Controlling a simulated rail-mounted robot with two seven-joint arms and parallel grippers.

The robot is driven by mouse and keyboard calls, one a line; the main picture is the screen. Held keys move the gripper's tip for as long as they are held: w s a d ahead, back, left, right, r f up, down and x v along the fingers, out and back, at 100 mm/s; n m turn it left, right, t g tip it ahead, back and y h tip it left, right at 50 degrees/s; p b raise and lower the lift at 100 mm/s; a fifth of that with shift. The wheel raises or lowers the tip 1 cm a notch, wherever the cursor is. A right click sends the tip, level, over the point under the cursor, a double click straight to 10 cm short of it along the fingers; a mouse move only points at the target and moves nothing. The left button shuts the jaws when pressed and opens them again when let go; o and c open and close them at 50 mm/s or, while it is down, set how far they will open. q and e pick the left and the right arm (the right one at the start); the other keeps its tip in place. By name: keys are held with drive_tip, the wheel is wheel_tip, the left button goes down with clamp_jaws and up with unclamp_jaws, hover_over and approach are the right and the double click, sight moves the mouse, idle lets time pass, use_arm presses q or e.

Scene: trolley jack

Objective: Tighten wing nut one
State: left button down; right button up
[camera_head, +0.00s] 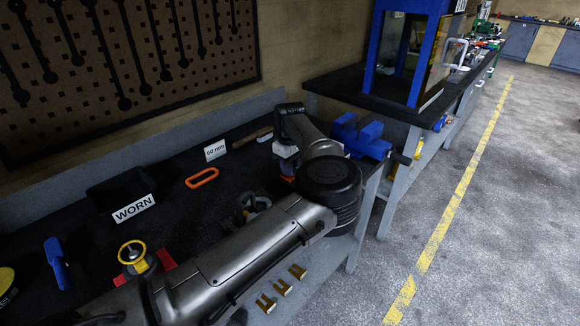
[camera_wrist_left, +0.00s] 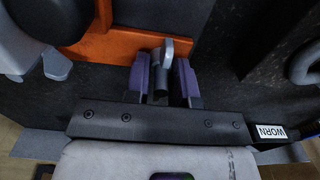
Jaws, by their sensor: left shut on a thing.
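My left gripper (camera_wrist_left: 162,85) shows in the left wrist view, its two purple fingers shut on a small grey metal piece, which looks like wing nut one (camera_wrist_left: 168,48). The piece stands up between the fingers, in front of an orange part (camera_wrist_left: 113,46) that looks like the jack's body. The fingers hide the lower part of the nut. In the head view my left arm reaches over the bench, and its bent links mostly hide the gripper and the nut. My right gripper is in neither view.
The dark bench (camera_head: 180,230) holds a bin labelled WORN (camera_head: 133,208), an orange loop (camera_head: 202,178), a small sign (camera_head: 215,150), a yellow-rimmed knob (camera_head: 132,252) and a blue tool (camera_head: 56,262). A blue vise (camera_head: 362,135) stands at the right end. The floor at right is clear.

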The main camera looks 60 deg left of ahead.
use_arm(q)
drive_tip(key=shift+r, duration=0.2)
idle(0.3)
drive_tip(key=c, duration=1.3)
unclamp_jaws()
drive_tip(key=o, duration=0.3)
drive_tip(key=shift+f, duration=0.15)
drive_tip(key=shift+o, duration=0.2)
wheel_tip(320, 180, up, 14)
drive_tip(key=p, duration=0.3)
